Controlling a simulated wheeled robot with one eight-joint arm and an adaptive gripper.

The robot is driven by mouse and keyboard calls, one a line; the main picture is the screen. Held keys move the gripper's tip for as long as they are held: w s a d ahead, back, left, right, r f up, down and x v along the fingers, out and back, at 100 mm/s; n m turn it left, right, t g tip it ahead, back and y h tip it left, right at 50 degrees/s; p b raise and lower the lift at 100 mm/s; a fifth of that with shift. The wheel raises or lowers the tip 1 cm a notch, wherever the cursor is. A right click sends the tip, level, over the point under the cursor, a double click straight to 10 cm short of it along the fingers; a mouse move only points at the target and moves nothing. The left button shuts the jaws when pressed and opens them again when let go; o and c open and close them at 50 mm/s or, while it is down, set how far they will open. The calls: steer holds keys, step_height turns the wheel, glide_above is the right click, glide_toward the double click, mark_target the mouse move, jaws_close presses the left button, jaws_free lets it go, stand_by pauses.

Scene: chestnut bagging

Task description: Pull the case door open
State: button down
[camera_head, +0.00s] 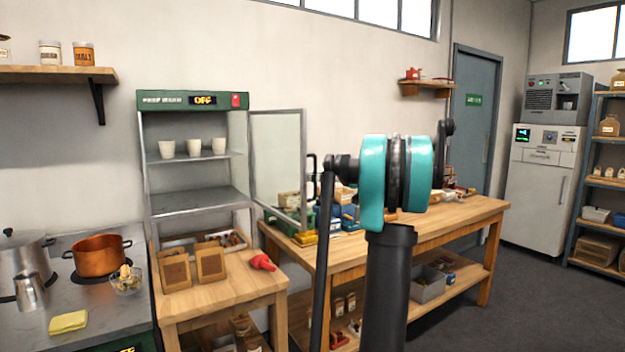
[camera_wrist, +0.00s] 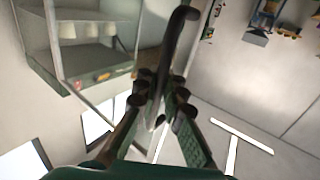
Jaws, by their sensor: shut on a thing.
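The case (camera_head: 192,100) has a green top with an "OFF" display and stands left of centre in the head view. Its glass door (camera_head: 278,160) is hinged on the right side and stands swung open, clear of the front opening. In the wrist view, which looks turned over, the case (camera_wrist: 75,65) is at upper left. My gripper (camera_wrist: 166,88) is shut on the dark curved door handle (camera_wrist: 181,38), which runs up from between the fingers. In the head view my teal and black arm covers most of the gripper.
White cups (camera_head: 193,147) stand on the case's shelf. A small wooden table (camera_head: 225,292) with two brown bags is in front of the case. A long workbench (camera_head: 455,213) with boxes stands right of the door, close to it. Left is a stove (camera_head: 95,312) with pots.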

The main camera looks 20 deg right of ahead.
steer(key=shift+s+f, duration=0.1)
steer(key=c, duration=1.6)
jaws_free()
steer(key=shift+d, duration=0.1)
steer(key=v, duration=1.2)
